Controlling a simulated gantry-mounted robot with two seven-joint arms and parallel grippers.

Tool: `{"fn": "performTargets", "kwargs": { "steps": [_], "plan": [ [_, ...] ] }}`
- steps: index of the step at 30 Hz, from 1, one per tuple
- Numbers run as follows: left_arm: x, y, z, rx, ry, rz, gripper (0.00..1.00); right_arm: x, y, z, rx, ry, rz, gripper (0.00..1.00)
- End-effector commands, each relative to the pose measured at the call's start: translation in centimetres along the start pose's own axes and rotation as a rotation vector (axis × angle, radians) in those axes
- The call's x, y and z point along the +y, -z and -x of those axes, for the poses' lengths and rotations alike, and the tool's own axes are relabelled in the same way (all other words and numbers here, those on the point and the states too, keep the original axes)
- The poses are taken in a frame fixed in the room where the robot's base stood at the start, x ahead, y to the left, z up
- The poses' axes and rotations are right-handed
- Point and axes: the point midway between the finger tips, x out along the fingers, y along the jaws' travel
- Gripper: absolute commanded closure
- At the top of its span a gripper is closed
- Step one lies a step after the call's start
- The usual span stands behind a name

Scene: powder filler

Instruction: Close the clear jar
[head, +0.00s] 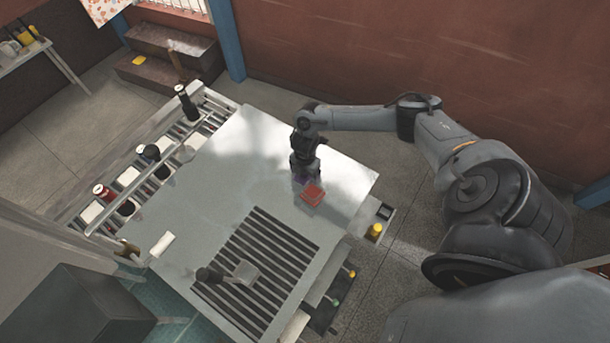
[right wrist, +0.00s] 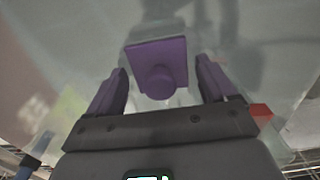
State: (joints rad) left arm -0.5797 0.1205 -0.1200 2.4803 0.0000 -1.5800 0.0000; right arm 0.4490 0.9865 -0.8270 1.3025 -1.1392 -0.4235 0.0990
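My right gripper (head: 304,178) points down over the right part of the table, just behind a red square piece. In the right wrist view, its two purple fingers (right wrist: 160,80) stand apart, on either side of a purple square lid (right wrist: 160,52) with a round knob. I see a gap between each finger and the knob; whether a finger touches the lid's edge I cannot tell. Faint clear surfaces show around the lid, but I cannot make out the jar's outline or whether the lid sits on it. In the head view the gripper mostly hides this spot. My left gripper is out of view.
The red square piece (head: 312,195) lies close beside my right gripper. A slatted black grate (head: 262,250) with a black-handled scoop (head: 243,272) is at the table's front. A rack (head: 110,202) with bottles lines the left edge. The table's middle (head: 220,190) is clear.

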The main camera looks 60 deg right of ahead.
Motion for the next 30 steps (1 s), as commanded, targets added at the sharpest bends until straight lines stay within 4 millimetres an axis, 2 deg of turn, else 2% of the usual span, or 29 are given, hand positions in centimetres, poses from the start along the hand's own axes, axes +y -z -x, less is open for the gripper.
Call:
{"fn": "performTargets", "kwargs": {
  "steps": [1,9,10,22,26,30],
  "plan": [
    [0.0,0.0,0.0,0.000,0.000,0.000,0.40,0.0,0.0,0.0,0.000,0.000,0.000,0.24],
    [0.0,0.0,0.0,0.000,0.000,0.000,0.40,0.0,0.0,0.0,0.000,0.000,0.000,0.65],
    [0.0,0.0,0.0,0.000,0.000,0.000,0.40,0.0,0.0,0.0,0.000,0.000,0.000,0.67],
    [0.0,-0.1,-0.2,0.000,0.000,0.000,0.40,0.1,-0.1,0.8,0.000,-0.001,0.001,0.67],
    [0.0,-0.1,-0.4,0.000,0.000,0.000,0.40,0.1,-0.1,1.9,-0.001,-0.002,0.002,0.67],
    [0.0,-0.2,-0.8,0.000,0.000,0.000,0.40,0.1,-0.1,4.0,-0.001,-0.004,0.001,0.67]
  ]
}}
